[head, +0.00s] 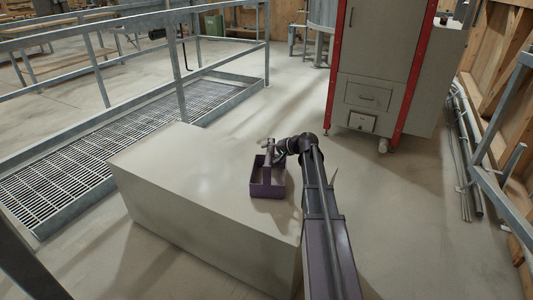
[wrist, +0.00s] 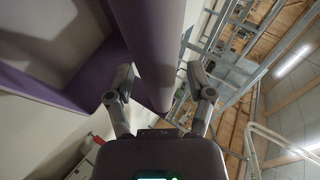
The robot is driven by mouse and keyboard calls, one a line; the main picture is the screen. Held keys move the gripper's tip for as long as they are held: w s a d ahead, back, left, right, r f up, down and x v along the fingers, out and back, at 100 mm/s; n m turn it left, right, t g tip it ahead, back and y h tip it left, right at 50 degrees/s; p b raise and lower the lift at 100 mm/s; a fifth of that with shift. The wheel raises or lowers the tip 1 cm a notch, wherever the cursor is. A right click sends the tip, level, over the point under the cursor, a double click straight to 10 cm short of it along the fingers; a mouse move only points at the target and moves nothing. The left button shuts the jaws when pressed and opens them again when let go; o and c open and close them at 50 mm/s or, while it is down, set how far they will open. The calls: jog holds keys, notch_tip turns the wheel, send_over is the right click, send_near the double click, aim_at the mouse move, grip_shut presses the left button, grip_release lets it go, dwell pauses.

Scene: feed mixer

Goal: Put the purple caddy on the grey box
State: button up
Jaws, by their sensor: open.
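The purple caddy (head: 267,191) stands upright on top of the grey box (head: 190,175), near its right edge, and appears to rest on it. The caddy's wall also shows in the wrist view (wrist: 45,85), at the left. My gripper (head: 268,146) is at the caddy's upright handle, reaching in from the right. In the wrist view my gripper (wrist: 159,88) is open, with one finger on each side of the purple handle (wrist: 155,45). The fingers look apart from the handle, but contact is hard to tell. My arm hides part of the box's right side.
The box top is bare left of the caddy. A metal railing (head: 182,75) and floor grating (head: 70,165) lie to the left. A grey cabinet with red edges (head: 372,70) stands behind. Pipes and a blue-grey rail (head: 500,205) line the right wall.

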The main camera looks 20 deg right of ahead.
jog(key=shift+r, duration=0.1)
jog(key=shift+s+d+r, duration=0.1)
jog(key=shift+s+r, duration=0.05)
jog(key=p+v, duration=0.6)
jog(key=v, duration=0.5)
jog(key=shift+s+d, duration=0.15)
jog(key=shift+s, duration=0.1)
jog(key=shift+r, duration=0.1)
